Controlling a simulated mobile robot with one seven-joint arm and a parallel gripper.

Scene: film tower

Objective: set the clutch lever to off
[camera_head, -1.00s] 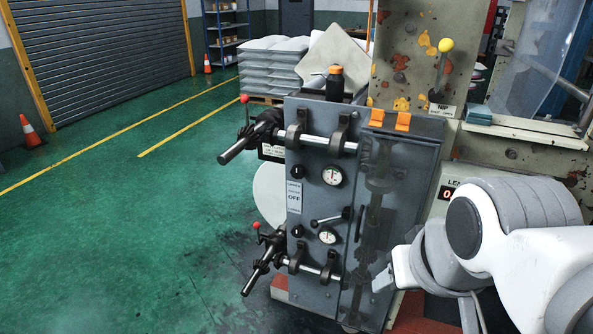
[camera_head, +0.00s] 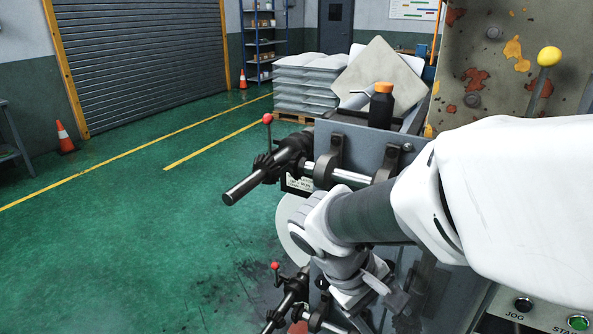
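The grey machine cabinet (camera_head: 357,135) stands right of centre, and my white arm covers most of its front. The front panel with the gauges, the small black-tipped lever and the plate reading OFF is hidden behind my arm. I cannot tell which lever is the clutch lever. One red-knobbed lever (camera_head: 268,120) stands upright by the upper shaft. A second red-knobbed lever (camera_head: 276,268) stands by the lower shaft. My gripper (camera_head: 390,292) is low in front of the cabinet, partly hidden and small; whether its fingers are apart is unclear.
The upper shaft (camera_head: 245,187) and the lower shaft (camera_head: 274,322) stick out to the left. A black bottle with an orange cap (camera_head: 381,106) stands on top. A yellow-knobbed lever (camera_head: 549,58) is at right. The green floor (camera_head: 150,240) at left is clear.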

